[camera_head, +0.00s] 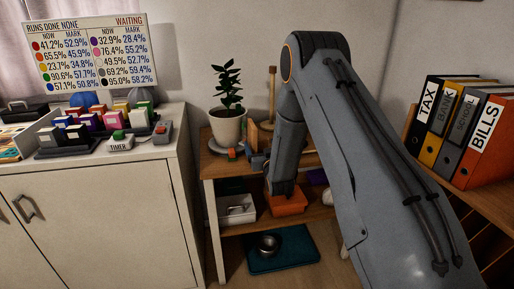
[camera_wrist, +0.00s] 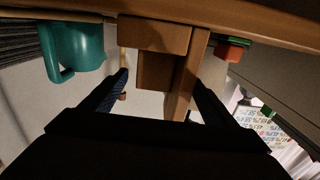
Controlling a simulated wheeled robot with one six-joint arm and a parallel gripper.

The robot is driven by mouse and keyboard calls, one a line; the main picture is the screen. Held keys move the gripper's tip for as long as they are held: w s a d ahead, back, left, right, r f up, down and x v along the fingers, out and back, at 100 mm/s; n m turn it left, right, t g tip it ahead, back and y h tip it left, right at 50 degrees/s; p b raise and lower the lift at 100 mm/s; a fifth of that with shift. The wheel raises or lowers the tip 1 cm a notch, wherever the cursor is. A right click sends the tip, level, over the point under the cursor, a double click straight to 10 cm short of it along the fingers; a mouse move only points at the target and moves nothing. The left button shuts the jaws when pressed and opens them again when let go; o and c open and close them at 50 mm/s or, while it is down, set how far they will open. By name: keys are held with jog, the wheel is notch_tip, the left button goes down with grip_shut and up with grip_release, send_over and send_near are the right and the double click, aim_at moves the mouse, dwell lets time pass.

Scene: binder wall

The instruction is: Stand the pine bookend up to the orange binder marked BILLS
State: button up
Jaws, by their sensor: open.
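The pine bookend (camera_head: 252,135) stands on the small wooden table, partly hidden behind my arm in the head view. In the wrist view, which is upside down, the bookend (camera_wrist: 186,78) shows its wooden boards close ahead, between the fingers. My gripper (camera_wrist: 160,80) is open with a finger to each side of the bookend; I cannot tell whether either touches it. In the head view my gripper is mostly hidden by my arm. The orange binder marked BILLS (camera_head: 487,140) stands upright at the right end of the binder row on the right-hand shelf.
Grey, yellow and black binders (camera_head: 447,125) stand left of BILLS. A potted plant (camera_head: 228,125) and small blocks (camera_wrist: 231,49) are near the bookend. A teal mug (camera_wrist: 75,48) shows in the wrist view. An orange bin (camera_head: 286,205) sits on the lower shelf. A white cabinet (camera_head: 100,210) stands left.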

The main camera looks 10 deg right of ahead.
jog(key=shift+w, duration=1.45)
jog(key=c, duration=1.5)
jog(key=shift+r, duration=0.1)
jog(key=shift+c, duration=0.7)
